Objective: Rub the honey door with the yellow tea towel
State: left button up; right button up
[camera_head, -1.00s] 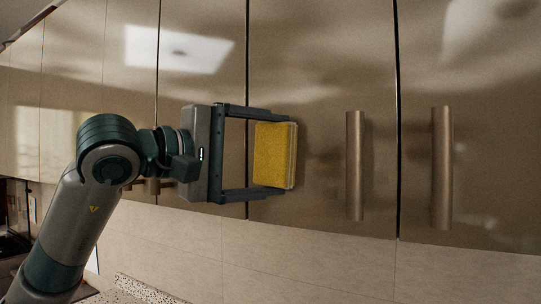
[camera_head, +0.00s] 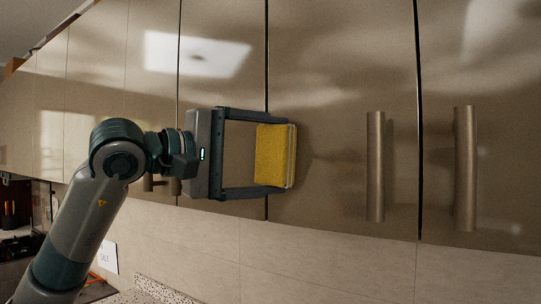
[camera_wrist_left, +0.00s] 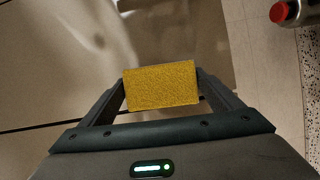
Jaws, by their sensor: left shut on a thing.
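The folded yellow tea towel (camera_head: 271,155) is a thick block held between the fingertips of my left gripper (camera_head: 275,155). It also shows in the left wrist view (camera_wrist_left: 161,86), between the two fingers. My left gripper is shut on it. The honey-brown glossy cupboard door (camera_head: 340,75) stands behind the towel, which is near the door's left edge, left of the vertical bar handle (camera_head: 375,165). The towel's far face is at or very close to the door; I cannot tell if they touch. My right gripper is not in view.
More glossy doors run left and right, one with a second bar handle (camera_head: 465,168). A pale tiled wall (camera_head: 300,265) lies below them. A speckled worktop (camera_head: 160,290) is at the bottom. A red-topped object (camera_wrist_left: 281,12) shows in the left wrist view.

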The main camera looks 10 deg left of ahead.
pick_arm(q)
jog(key=shift+r, duration=0.1)
jog(key=shift+a+r+p, duration=0.1)
jog(key=shift+r+p, duration=0.3)
jog(key=shift+r, duration=0.35)
jog(key=shift+s+d+f+b, duration=0.1)
jog(key=shift+s+d+b, duration=0.1)
jog(key=shift+d, duration=0.2)
jog(key=shift+s+d+b, duration=0.1)
jog(key=shift+d+b, duration=0.1)
jog(key=shift+d, duration=0.2)
jog(key=shift+s+d+b, duration=0.2)
jog(key=shift+s+d, duration=0.05)
jog(key=shift+d, duration=0.35)
jog(key=shift+s+d+b, duration=0.15)
jog(key=shift+s+d, duration=0.05)
jog(key=shift+d, duration=0.35)
jog(key=shift+d, duration=0.1)
jog(key=shift+s+d+b, duration=0.35)
jog(key=shift+d+b, duration=0.05)
jog(key=shift+d, duration=0.25)
jog(key=shift+s+d+b, duration=0.25)
jog(key=shift+d, duration=0.35)
jog(key=shift+s+d+b, duration=0.2)
jog(key=shift+d, duration=0.4)
